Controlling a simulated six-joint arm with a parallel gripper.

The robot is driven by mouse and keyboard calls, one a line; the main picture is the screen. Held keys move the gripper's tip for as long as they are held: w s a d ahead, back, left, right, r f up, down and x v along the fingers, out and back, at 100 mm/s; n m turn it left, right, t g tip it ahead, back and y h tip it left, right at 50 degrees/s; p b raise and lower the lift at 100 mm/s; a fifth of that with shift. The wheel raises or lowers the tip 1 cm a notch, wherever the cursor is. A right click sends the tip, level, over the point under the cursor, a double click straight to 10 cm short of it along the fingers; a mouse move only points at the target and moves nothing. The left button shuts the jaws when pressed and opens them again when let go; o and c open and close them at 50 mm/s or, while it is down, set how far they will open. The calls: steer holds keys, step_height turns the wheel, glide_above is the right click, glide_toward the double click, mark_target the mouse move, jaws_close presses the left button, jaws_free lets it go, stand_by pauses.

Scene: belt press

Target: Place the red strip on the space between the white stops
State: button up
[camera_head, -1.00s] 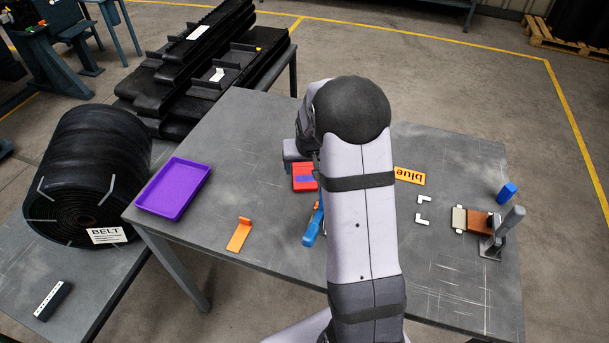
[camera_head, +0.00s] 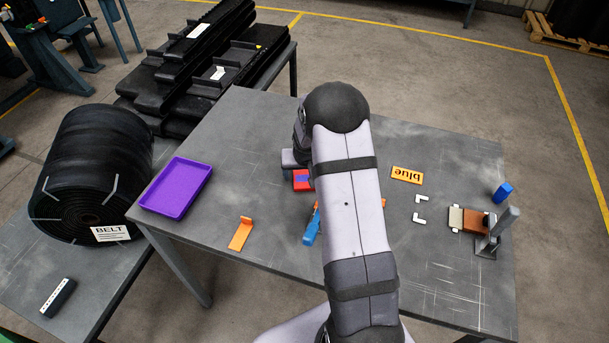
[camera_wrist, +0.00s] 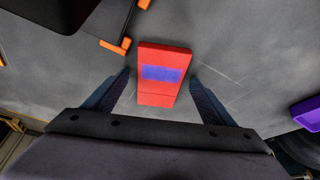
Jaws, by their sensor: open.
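The red strip (camera_head: 301,183), a flat red piece with a blue-purple patch, lies on the grey table, partly hidden by my arm. In the wrist view the red strip (camera_wrist: 158,56) lies between the two dark fingers of my gripper (camera_wrist: 160,82). The fingers are apart, with a gap on each side of the strip. In the head view the gripper is mostly hidden by my arm. Two white L-shaped stops, one farther back (camera_head: 420,199) and one nearer (camera_head: 420,217), stand to the right of my arm with bare table between them.
An orange plate lettered "blue" (camera_head: 407,175) lies behind the stops. A brown block with a clamp (camera_head: 470,220) and a blue block (camera_head: 502,193) are at the right. A purple tray (camera_head: 176,188), an orange bracket (camera_head: 241,234) and a blue-handled tool (camera_head: 312,228) lie left of my arm.

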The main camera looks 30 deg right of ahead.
steer(key=shift+f, duration=0.1)
steer(key=shift+c, duration=0.3)
steer(key=c, duration=1.3)
steer(key=shift+r, duration=0.2)
steer(key=shift+w+r, duration=0.1)
steer(key=shift+r, duration=0.25)
step_height(320, 180, up, 9)
steer(key=b, duration=0.3)
steer(key=shift+r, duration=0.1)
steer(key=n+y, duration=0.2)
steer(key=n, duration=0.2)
glide_above(275, 236)
steer(key=shift+f, duration=3.2)
